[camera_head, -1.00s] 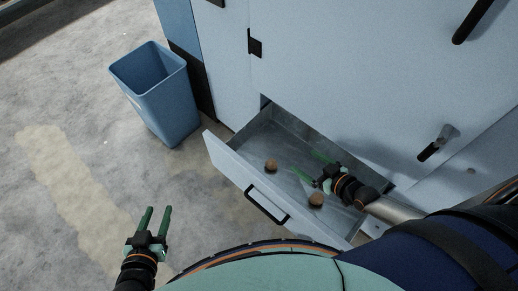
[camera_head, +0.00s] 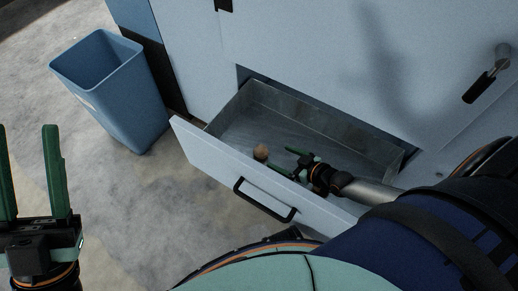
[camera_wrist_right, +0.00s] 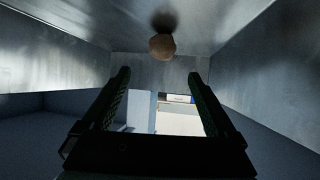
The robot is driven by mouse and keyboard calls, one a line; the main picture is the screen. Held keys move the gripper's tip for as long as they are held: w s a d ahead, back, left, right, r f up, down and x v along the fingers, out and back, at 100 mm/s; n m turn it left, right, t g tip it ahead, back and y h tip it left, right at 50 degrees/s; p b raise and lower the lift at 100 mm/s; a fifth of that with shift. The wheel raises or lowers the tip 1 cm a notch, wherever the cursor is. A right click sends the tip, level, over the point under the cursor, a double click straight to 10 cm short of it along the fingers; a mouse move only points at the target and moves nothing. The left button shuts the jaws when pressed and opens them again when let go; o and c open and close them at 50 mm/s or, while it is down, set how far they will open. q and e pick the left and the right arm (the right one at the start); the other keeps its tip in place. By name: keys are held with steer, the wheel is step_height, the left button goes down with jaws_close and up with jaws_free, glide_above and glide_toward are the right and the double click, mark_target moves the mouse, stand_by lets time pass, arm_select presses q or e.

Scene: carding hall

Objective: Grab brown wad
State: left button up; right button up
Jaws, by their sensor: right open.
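A small brown wad (camera_head: 261,151) lies in the open metal drawer (camera_head: 212,160), near its front panel. My right gripper (camera_head: 279,157) is open inside the drawer, to the right of the wad, its fingers pointing toward it. In the right wrist view the wad (camera_wrist_right: 162,46) sits just beyond the open fingertips (camera_wrist_right: 158,74), roughly centred between them. The fingers hold nothing. My left gripper (camera_head: 28,130) is open and empty over the floor at the far left.
A blue bin (camera_head: 120,95) stands on the floor left of the drawer. The drawer's black handle (camera_head: 265,203) is on its front. The pale machine panel (camera_head: 320,50) rises behind. The drawer's back left part is clear.

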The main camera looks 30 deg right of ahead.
mark_target(262, 149)
steer(key=b+x, duration=0.2)
steer(key=x, duration=0.3)
steer(key=shift+f, duration=0.1)
steer(key=b+x, duration=0.1)
steer(key=x, duration=0.2)
steer(key=b+x, duration=0.1)
steer(key=x, duration=0.1)
steer(key=shift+w+a+b, duration=0.15)
steer(key=shift+w+b, duration=0.1)
steer(key=shift+b, duration=0.05)
arm_select(q)
steer(key=shift+n, duration=0.5)
steer(key=f, duration=0.5)
steer(key=shift+w+d+f, duration=0.2)
steer(key=shift+f, duration=0.1)
arm_select(e)
steer(key=shift+r, duration=0.25)
steer(key=shift+c, duration=0.4)
